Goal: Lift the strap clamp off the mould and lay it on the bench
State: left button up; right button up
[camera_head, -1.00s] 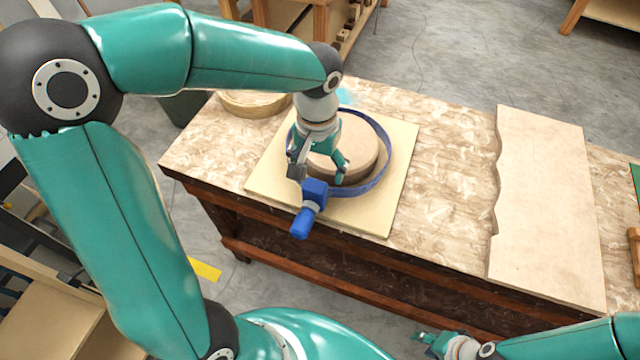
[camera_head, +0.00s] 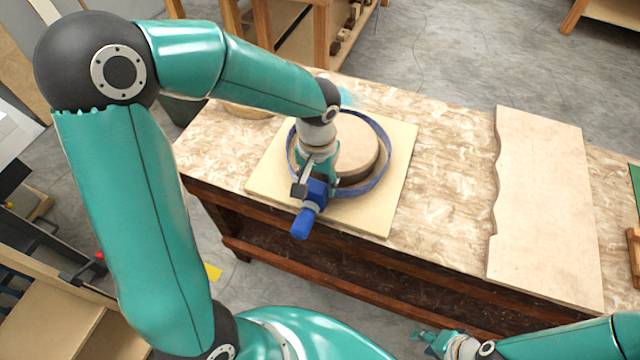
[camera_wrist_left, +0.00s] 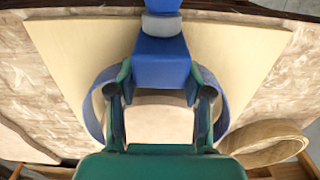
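The strap clamp is a blue band (camera_head: 379,184) standing as a loop around the round wooden mould (camera_head: 357,150), with a blue block (camera_head: 318,190) and handle (camera_head: 303,222) at its front. The mould rests on a pale square board (camera_head: 390,205) on the bench (camera_head: 440,165). My left gripper (camera_head: 318,184) is down at the block. In the left wrist view its fingers (camera_wrist_left: 160,80) flank the block (camera_wrist_left: 161,62), close against both sides; whether they press on it I cannot tell. My right gripper (camera_head: 424,341) appears open and empty, low in front of the bench.
A wavy-edged wooden panel (camera_head: 545,210) lies on the bench to the right. A curved wooden ring (camera_wrist_left: 265,143) lies beside the board, partly hidden by my arm in the head view. The bench surface between board and panel is clear.

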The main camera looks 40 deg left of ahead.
pick_arm(q)
jog(key=c, duration=0.4)
jog(key=shift+r, duration=0.1)
jog(key=shift+r+p, duration=4.1)
jog(key=shift+r, duration=9.8)
